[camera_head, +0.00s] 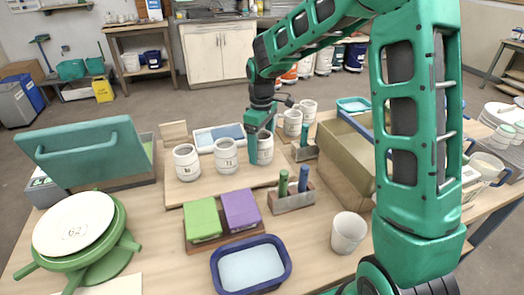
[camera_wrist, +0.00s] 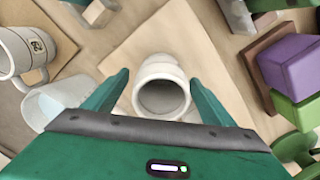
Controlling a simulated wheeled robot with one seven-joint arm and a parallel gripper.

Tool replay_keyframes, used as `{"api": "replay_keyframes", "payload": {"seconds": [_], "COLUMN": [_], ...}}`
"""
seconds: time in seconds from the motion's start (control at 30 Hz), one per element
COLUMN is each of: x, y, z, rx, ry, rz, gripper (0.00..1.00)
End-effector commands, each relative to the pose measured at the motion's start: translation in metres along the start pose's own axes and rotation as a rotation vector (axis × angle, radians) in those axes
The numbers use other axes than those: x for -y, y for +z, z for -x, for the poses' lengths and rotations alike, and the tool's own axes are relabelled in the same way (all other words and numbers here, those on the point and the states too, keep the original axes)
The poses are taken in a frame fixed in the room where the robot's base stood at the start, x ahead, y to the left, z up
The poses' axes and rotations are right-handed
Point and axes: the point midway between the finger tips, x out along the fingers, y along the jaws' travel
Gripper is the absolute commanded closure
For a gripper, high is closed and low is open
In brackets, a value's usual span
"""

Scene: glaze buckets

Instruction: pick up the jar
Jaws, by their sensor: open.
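Three white jars stand in a row on the wooden board (camera_head: 205,186) in the head view: a left one (camera_head: 186,163), a middle one (camera_head: 226,156) and a right one (camera_head: 265,152). My gripper (camera_head: 262,150) points down at the right jar and partly hides it. In the wrist view, the open fingers of my gripper (camera_wrist: 158,85) lie on either side of this jar (camera_wrist: 161,70), whose round dark mouth faces the camera. I cannot tell whether either finger touches it.
Two mugs (camera_head: 292,123) (camera_head: 308,109) stand behind the right jar; one shows in the wrist view (camera_wrist: 15,55). A tray (camera_head: 205,138) lies behind the row. Green (camera_head: 203,218) and purple (camera_head: 240,208) blocks stand in front, beside a tool holder (camera_head: 291,201). A large box (camera_head: 345,160) stands right.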

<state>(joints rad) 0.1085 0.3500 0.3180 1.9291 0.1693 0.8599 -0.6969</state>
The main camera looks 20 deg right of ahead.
Motion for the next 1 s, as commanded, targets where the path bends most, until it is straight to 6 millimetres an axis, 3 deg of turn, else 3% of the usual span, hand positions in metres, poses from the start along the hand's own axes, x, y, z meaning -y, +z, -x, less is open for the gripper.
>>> {"api": "replay_keyframes", "payload": {"seconds": [0.17, 0.43, 0.67, 1.0], "x": [0.0, 0.0, 0.0, -0.001], "y": [0.0, 0.0, 0.0, 0.0], "z": [-0.018, -0.02, -0.019, -0.012], "rx": [0.001, -0.001, -0.001, -0.002], "ry": [-0.001, 0.001, 0.001, 0.002], "rz": [0.0, 0.0, -0.001, -0.001], "gripper": [0.22, 0.22, 0.76, 0.76]}}
